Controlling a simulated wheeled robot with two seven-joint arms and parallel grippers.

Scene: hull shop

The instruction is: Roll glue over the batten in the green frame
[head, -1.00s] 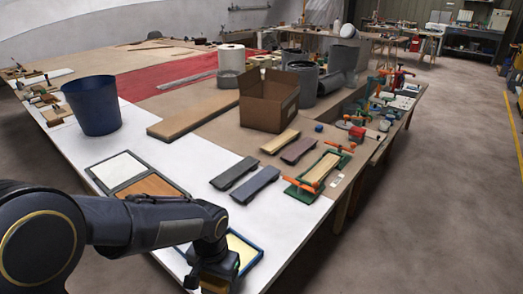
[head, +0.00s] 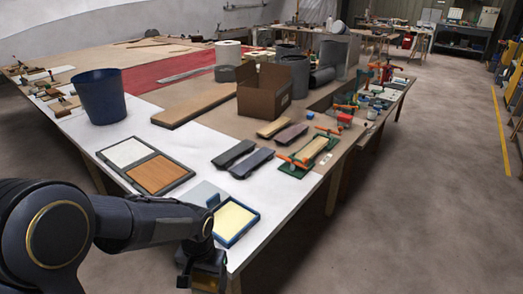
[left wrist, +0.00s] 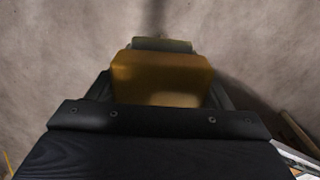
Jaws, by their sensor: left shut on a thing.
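The green frame (head: 291,171) lies near the table's right edge. A pale batten (head: 311,150) sits in it, with orange clamp parts at its ends. A blue-rimmed tray (head: 234,222) with a pale yellow filling lies at the table's front corner. My left gripper (head: 206,272) is just in front of that corner, apart from the tray. It is shut on an amber-brown block-like thing (left wrist: 160,80), with a grey-green strip beyond it in the left wrist view. I cannot tell whether this is the roller. My right gripper is not in view.
A two-part tray (head: 160,174), a blue bucket (head: 101,97) and a cardboard box (head: 264,92) stand farther back. Bare floor (left wrist: 60,45) shows under my left gripper.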

